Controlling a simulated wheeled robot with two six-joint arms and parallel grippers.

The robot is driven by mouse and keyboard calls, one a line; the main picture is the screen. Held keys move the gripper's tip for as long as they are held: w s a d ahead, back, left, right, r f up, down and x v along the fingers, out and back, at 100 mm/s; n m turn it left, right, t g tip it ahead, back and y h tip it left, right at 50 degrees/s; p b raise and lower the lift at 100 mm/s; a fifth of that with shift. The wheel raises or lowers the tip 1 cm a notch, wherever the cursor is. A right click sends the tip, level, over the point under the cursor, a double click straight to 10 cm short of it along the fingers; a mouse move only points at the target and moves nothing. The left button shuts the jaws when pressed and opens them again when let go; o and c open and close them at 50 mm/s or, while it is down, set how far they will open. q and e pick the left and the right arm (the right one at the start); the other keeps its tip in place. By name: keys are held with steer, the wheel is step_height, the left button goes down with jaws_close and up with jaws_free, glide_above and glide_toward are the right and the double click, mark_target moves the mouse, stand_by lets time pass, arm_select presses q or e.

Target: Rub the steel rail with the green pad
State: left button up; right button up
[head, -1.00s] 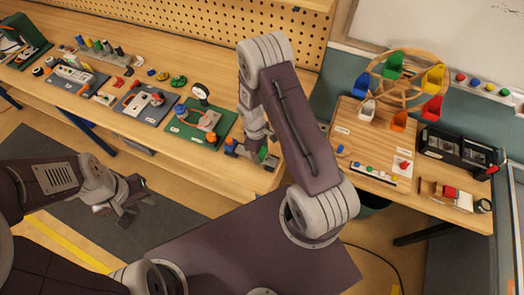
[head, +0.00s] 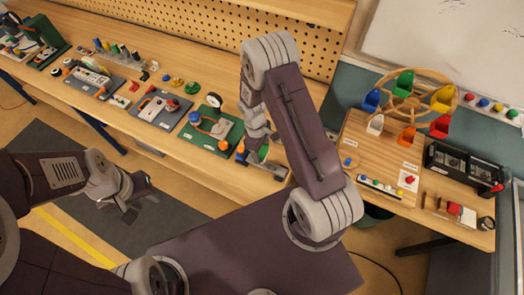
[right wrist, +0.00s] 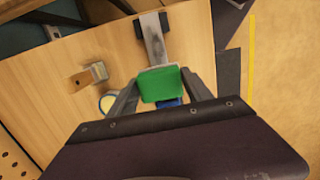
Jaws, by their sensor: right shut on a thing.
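The green pad (right wrist: 160,84) is between the two fingers of my right gripper (right wrist: 162,95) in the right wrist view, with a blue part (right wrist: 168,103) just behind it. The steel rail (right wrist: 155,45) is a grey strip with dark end blocks, lying on the wooden bench. It runs up from behind the pad; I cannot tell if the two touch. In the head view my right gripper (head: 256,148) is low over the bench's front edge, by the rail (head: 264,170). My left gripper (head: 132,200) hangs empty over the floor, fingers apart.
A green board with a gauge (head: 213,120) sits just left of my right gripper, and a grey board (head: 160,108) beyond it. A second table (head: 400,205) with a coloured-bin wheel (head: 408,95) stands at the right. A wooden-handled metal piece (right wrist: 90,75) lies near the rail.

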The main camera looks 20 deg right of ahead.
steer(key=shift+w+r+p, duration=0.15)
steer(key=shift+r+p, duration=0.45)
steer(key=shift+r, duration=0.65)
steer(key=shift+s, duration=0.2)
steer(key=shift+w+f, duration=0.1)
steer(key=shift+w, duration=0.05)
